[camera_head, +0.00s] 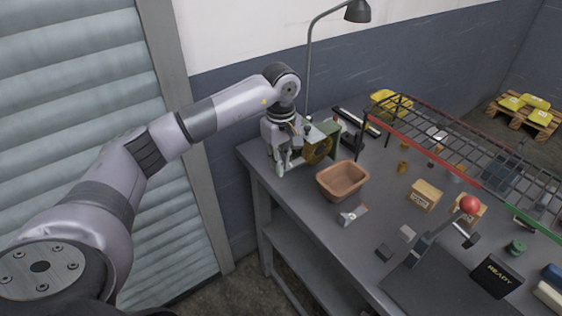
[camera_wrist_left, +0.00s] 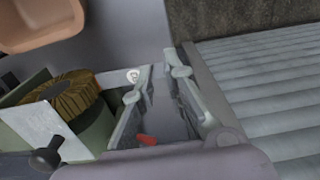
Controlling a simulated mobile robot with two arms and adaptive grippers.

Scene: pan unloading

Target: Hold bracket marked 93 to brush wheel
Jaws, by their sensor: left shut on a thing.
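The brush wheel (camera_head: 318,150) is a golden-brown disc in a green housing at the table's far left corner. It also shows at the left of the left wrist view (camera_wrist_left: 72,93), beside a pale plate. My left gripper (camera_head: 285,163) points down right beside the housing. In the left wrist view my left gripper (camera_wrist_left: 165,85) is shut on a small grey bracket with a red-orange part (camera_wrist_left: 146,139), mostly hidden between the fingers. I cannot read its number or tell whether it touches the wheel. Another grey bracket with a red part (camera_head: 352,215) lies on the table.
A brown bin (camera_head: 343,180) stands right of the brush machine. A wire rack (camera_head: 450,150) runs along the back. Small boxes (camera_head: 425,195), a red-ball lever (camera_head: 469,205) and a black READY block (camera_head: 497,277) occupy the right. A thin lamp pole (camera_head: 309,70) rises behind.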

